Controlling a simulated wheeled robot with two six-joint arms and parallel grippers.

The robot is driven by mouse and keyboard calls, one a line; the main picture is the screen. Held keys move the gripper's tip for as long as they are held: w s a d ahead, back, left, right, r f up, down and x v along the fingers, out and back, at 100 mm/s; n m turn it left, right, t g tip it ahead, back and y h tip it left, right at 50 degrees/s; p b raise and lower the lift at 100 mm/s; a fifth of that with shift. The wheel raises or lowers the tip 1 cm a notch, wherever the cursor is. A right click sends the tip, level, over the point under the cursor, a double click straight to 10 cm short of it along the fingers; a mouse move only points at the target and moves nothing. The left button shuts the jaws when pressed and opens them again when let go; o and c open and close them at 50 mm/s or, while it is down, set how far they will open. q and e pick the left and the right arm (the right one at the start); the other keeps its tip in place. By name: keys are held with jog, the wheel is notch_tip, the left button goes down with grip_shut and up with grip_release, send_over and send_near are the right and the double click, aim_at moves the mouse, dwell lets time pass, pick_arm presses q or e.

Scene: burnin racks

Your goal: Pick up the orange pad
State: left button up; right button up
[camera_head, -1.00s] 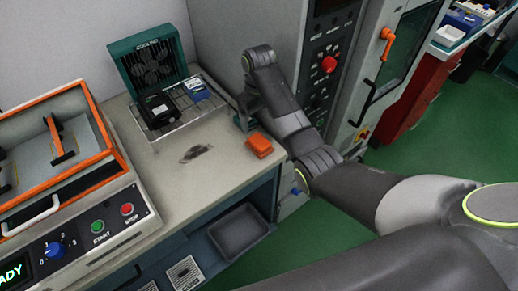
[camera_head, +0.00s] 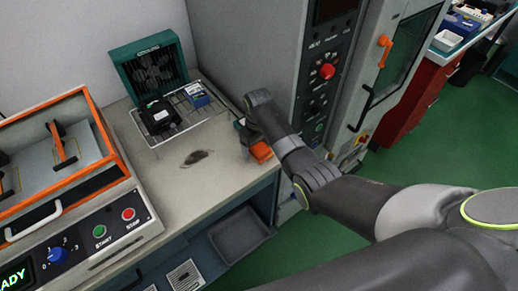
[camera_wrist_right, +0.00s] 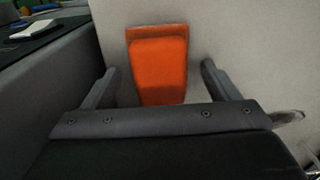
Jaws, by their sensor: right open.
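The orange pad (camera_head: 261,152) lies on the beige bench top near its right edge, partly hidden by my right gripper in the head view. My right gripper (camera_head: 247,140) is over the pad. In the right wrist view, the orange pad (camera_wrist_right: 158,64) shows between the two open fingers of my right gripper (camera_wrist_right: 160,80), with a gap on each side. Whether the fingers are level with the pad cannot be told. My left gripper is not in view.
A green fan unit (camera_head: 150,66) stands behind a wire rack (camera_head: 185,112) holding a black device and a blue box. An orange-framed machine (camera_head: 60,150) is at the left. A grey cabinet (camera_head: 245,50) rises behind my right gripper. A dark smudge (camera_head: 197,158) marks the bench.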

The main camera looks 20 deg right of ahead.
aim_at(258, 145)
jog(key=c, duration=1.1)
jog(key=shift+o, duration=0.2)
notch_tip(258, 145, up, 10)
jog(key=shift+r+b, duration=0.1)
jog(key=shift+b, duration=0.25)
